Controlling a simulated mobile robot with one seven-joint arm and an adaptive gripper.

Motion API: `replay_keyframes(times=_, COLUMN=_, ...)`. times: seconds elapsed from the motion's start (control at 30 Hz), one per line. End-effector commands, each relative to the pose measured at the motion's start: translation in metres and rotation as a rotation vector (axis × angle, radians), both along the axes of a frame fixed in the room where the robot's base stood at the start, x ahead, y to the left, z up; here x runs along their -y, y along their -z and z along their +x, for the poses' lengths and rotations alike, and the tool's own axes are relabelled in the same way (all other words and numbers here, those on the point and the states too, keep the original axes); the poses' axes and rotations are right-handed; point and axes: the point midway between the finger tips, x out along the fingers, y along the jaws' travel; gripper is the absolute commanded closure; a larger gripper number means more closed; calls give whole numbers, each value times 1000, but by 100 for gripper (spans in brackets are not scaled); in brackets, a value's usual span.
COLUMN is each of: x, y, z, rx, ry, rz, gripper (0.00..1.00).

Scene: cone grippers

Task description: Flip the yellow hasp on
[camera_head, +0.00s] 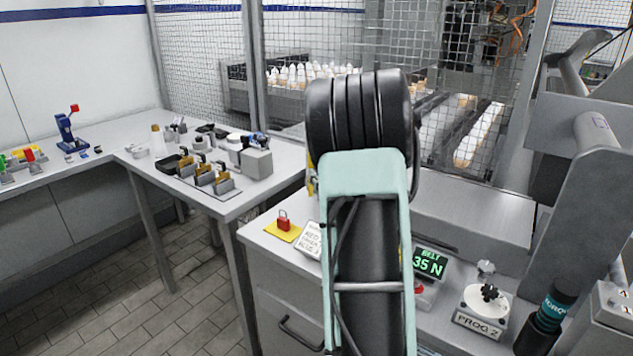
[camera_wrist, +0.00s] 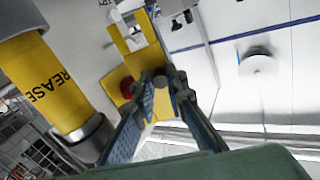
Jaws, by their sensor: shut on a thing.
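In the wrist view, the yellow hasp (camera_wrist: 128,45) is a flat yellow piece with a cut-out, running down to between my fingers. My gripper (camera_wrist: 164,84) is shut on its lower part, with a dark rounded end showing between the fingertips. A red round part (camera_wrist: 127,87) sits at the hasp's left edge, beside the left finger. In the head view my own arm hides my gripper and the hasp; only small yellow slivers show at the arm's edges.
A yellow cylinder marked GREASE (camera_wrist: 48,85) stands close on the left in the wrist view. Mesh fencing stands behind.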

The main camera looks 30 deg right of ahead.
Motion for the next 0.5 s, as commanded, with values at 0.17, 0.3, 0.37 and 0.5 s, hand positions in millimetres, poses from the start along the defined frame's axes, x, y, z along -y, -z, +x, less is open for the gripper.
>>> replay_keyframes(times=0.17, x=3, y=-1, z=-4, rx=3, ry=-38, rz=-2, gripper=100)
replay_keyframes(times=0.3, x=2, y=-1, z=-5, rx=2, ry=-54, rz=-1, gripper=100)
replay_keyframes(times=0.37, x=2, y=-1, z=-6, rx=3, ry=-57, rz=-1, gripper=100)
replay_keyframes(times=0.5, x=2, y=-2, z=-5, rx=3, ry=-59, rz=-1, gripper=100)
